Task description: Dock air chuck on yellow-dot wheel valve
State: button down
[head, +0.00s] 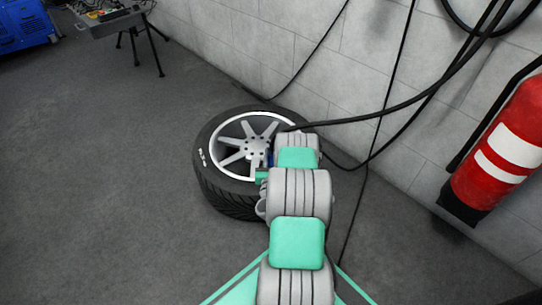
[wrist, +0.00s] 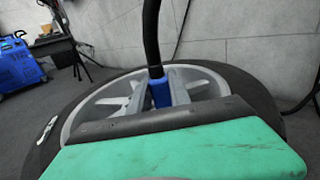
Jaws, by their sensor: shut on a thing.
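A wheel (head: 215,185) with a black tyre and grey spoked rim lies flat on the floor near the wall. The wheel also fills the wrist view (wrist: 232,82). My gripper (wrist: 163,90) is over the rim area, its fingers shut on the blue air chuck (wrist: 161,93). A black hose rises from the top of the chuck. In the head view my arm covers the right part of the wheel, and only a sliver of blue shows by the gripper (head: 270,160). I see no yellow dot or valve; the chuck's lower end is hidden.
A concrete block wall (head: 230,40) stands behind the wheel, with black hoses (head: 375,115) hanging along it. A red fire extinguisher (head: 505,150) is at the right. A blue machine (head: 25,22) and a small table (head: 110,22) stand at the back left. The left floor is clear.

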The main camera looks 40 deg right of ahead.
jog(key=shift+f, duration=0.35)
jog(key=c, duration=1.5)
grip_release()
jog(key=shift+s+a, duration=0.1)
